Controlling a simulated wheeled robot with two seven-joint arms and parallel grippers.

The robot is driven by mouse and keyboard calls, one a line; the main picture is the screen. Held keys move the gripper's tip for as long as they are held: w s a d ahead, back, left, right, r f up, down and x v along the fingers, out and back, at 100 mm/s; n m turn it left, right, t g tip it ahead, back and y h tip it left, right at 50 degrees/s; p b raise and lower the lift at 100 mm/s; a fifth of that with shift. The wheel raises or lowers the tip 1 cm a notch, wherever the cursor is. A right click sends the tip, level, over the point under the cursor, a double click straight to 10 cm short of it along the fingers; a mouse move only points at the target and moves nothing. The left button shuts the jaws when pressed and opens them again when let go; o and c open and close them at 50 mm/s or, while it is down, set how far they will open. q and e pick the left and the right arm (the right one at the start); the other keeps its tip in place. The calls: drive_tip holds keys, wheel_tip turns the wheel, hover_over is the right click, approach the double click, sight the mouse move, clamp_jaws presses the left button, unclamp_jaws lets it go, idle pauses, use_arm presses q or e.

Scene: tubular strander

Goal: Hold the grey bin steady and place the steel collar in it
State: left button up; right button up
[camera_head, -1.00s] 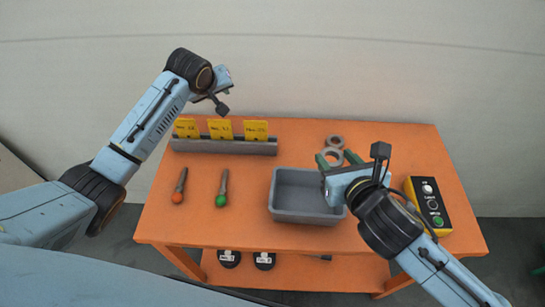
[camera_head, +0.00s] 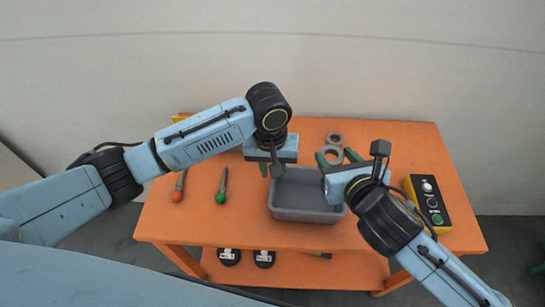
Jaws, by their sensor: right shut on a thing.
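The grey bin (camera_head: 306,214) stands upright on the orange table, open at the top and empty where I see inside. My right gripper (camera_head: 337,156) is at the bin's back right, its green fingers on either side of a steel collar (camera_head: 333,153), shut on it. A second steel ring (camera_head: 334,138) lies just behind. My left gripper (camera_head: 270,169) is over the bin's back left corner, pointing down. I cannot tell whether it touches the rim or how far its fingers are apart.
Tools with an orange handle (camera_head: 177,196) and a green handle (camera_head: 221,198) lie left of the bin. A yellow control box (camera_head: 428,204) stands at the right. Black round items (camera_head: 264,258) sit on the lower shelf. My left arm hides most of the back rack.

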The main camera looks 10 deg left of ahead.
sight(275, 185)
use_arm(q)
drive_tip(key=f, duration=0.7)
drive_tip(key=shift+d+f, duration=0.2)
drive_tip(key=shift+f, duration=0.1)
clamp_jaws()
